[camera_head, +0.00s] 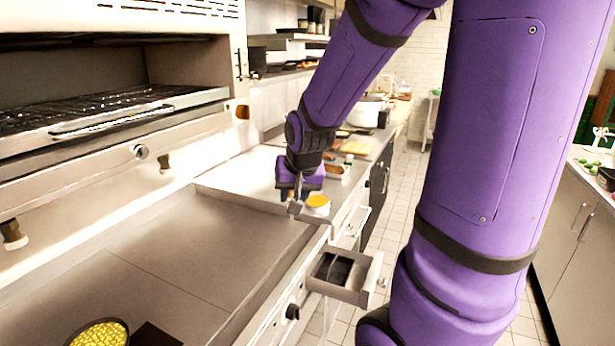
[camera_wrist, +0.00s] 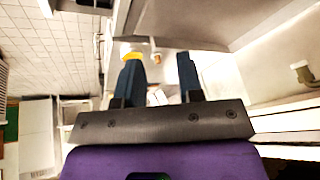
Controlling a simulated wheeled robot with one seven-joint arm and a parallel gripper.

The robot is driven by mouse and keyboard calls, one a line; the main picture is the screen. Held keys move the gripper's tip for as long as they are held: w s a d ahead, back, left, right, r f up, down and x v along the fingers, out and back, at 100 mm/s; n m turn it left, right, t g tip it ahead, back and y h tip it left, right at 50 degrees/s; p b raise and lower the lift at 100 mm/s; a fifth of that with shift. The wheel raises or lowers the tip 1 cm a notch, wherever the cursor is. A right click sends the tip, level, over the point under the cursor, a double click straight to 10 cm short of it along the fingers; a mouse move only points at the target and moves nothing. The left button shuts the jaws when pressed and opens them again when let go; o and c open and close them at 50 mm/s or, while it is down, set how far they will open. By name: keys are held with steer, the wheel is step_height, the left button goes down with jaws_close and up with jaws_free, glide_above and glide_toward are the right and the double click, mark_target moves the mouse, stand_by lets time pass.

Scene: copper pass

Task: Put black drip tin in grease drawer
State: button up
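The grease drawer (camera_head: 366,291) is pulled open below the front right corner of the griddle. A black box-like shape (camera_head: 335,269) sits inside it, which looks like the black drip tin; part of it is hidden by the drawer wall. My gripper (camera_head: 297,203) is above the counter at the griddle's right end, beyond and above the drawer, beside a white tub with a yellow top (camera_head: 317,203). In the wrist view my gripper (camera_wrist: 160,75) has its two dark fingers apart, with nothing seen held between them.
The flat griddle (camera_head: 190,250) has a raised rim. A bowl of yellow food (camera_head: 100,334) and a dark flat piece (camera_head: 156,335) are at its near edge. Food trays (camera_head: 335,170) and a white pot (camera_head: 362,112) stand farther along the counter. The tiled floor (camera_head: 400,190) is clear.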

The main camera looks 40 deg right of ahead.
steer(key=s+a+r+n, duration=0.3)
steer(key=s+a+r, duration=0.2)
steer(key=s, duration=0.3)
steer(key=s+a+r+n+y, duration=0.1)
steer(key=s+a+r+n, duration=0.2)
steer(key=s+a+r, duration=0.3)
steer(key=shift+s+r+n, duration=0.4)
steer(key=shift+s+r, duration=0.5)
steer(key=shift+s, duration=0.3)
